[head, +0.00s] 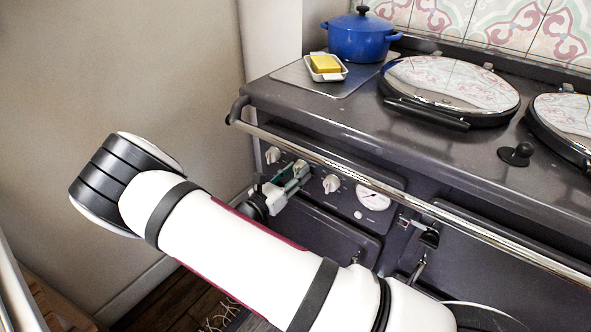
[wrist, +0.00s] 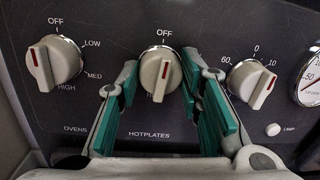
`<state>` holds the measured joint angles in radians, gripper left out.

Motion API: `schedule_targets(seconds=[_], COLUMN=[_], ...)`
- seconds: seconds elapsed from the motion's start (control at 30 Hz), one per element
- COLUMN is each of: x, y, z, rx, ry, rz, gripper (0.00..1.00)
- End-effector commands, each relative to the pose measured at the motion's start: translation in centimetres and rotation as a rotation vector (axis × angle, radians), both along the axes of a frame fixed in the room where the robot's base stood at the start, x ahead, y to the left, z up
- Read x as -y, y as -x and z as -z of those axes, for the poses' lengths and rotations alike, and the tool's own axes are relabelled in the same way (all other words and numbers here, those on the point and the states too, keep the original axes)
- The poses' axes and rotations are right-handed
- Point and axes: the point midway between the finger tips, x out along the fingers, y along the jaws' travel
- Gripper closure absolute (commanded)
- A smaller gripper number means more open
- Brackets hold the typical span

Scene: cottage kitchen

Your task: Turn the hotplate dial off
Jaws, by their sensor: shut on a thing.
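The hotplate dial (wrist: 157,73) is a pale knob with a red mark, centred in the wrist view above the word HOTPLATES. Its red mark is on the upper right of the grip bar, leaning a little right of straight up. The OFF label (wrist: 163,32) is just above it. My gripper (wrist: 160,84) has its green-padded fingers on either side of the knob and is shut on it. The fingers hide the labels at the knob's sides. In the head view my gripper (head: 295,175) is at the front panel below the rail and mostly hides this dial.
The ovens dial (wrist: 53,62) is left and a numbered dial (wrist: 250,82) close on the right. A chrome rail (head: 375,184) runs above the panel. A gauge (head: 373,196) lies further right. A blue pot (head: 358,40) and a butter dish (head: 325,68) stand on top.

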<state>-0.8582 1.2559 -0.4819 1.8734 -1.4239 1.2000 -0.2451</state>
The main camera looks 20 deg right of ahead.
Motion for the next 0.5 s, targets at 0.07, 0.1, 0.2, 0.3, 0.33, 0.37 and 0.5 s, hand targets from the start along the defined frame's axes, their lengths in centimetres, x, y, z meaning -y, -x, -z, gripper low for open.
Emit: schedule_targets(seconds=[0.07,0.1,0.2,0.3,0.33,0.37,0.5], x=[0.03,0.02,0.02,0.01,0.01,0.01,0.01], y=[0.07,0.07,0.05,0.04,0.04,0.04,0.03], z=[0.05,0.06,0.08,0.11,0.11,0.12,0.13], rx=[-0.024,-0.031,-0.049,-0.057,-0.059,-0.060,-0.061], ry=[0.015,0.021,0.033,0.039,0.040,0.041,0.042], rz=[0.001,0.001,0.000,0.001,0.000,0.000,0.000], gripper=[0.94,0.94,0.94,0.94,0.94,0.94,0.94])
